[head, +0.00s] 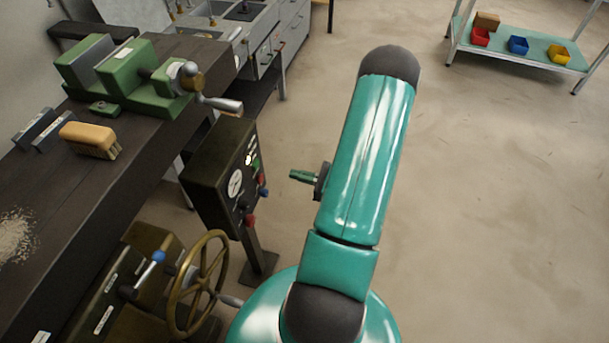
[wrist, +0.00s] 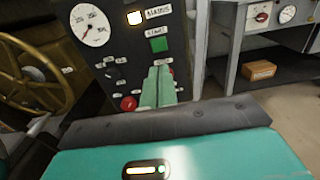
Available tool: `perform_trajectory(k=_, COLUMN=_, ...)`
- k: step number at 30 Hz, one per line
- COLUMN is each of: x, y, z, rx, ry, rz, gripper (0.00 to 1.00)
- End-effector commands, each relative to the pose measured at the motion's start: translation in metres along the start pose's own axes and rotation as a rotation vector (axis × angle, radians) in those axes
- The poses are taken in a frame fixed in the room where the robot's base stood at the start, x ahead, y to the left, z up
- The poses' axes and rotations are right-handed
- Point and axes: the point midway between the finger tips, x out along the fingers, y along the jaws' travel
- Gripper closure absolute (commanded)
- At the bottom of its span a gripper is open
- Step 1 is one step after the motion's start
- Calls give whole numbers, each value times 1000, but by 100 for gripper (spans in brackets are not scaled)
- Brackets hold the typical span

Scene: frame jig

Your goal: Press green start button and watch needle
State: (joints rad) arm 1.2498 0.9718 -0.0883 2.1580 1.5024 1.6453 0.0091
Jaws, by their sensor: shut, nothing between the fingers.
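The square green start button (wrist: 158,44) is on a dark control panel (wrist: 112,62), below a START label. Its upper face shows in the wrist view. A round white gauge (wrist: 90,25) is at the panel's upper left; it also shows in the head view (head: 235,184). Its needle is too small to read surely. My gripper (wrist: 160,70) has its green fingers shut and empty, with the tips just below the button in the picture. In the head view my gripper (head: 293,175) points at the panel, with a gap between them.
A lit lamp (wrist: 135,18) is above and left of the button. A red knob (wrist: 128,103) is lower on the panel. A brass handwheel (head: 199,283), a green vise (head: 140,75) and a brush (head: 90,139) are at the left.

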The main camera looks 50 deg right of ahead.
Motion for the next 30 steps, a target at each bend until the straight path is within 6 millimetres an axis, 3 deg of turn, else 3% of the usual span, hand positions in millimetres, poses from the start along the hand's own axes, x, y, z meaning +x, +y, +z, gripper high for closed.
perform_trajectory(k=6, x=47, y=1, z=0, rx=-1, ry=0, rz=6, gripper=100)
perform_trajectory(k=13, x=85, y=1, z=0, rx=-1, ry=1, rz=5, gripper=100)
perform_trajectory(k=18, x=96, y=0, z=0, rx=-1, ry=1, rz=3, gripper=100)
perform_trajectory(k=30, x=102, y=0, z=0, rx=-1, ry=0, rz=3, gripper=100)
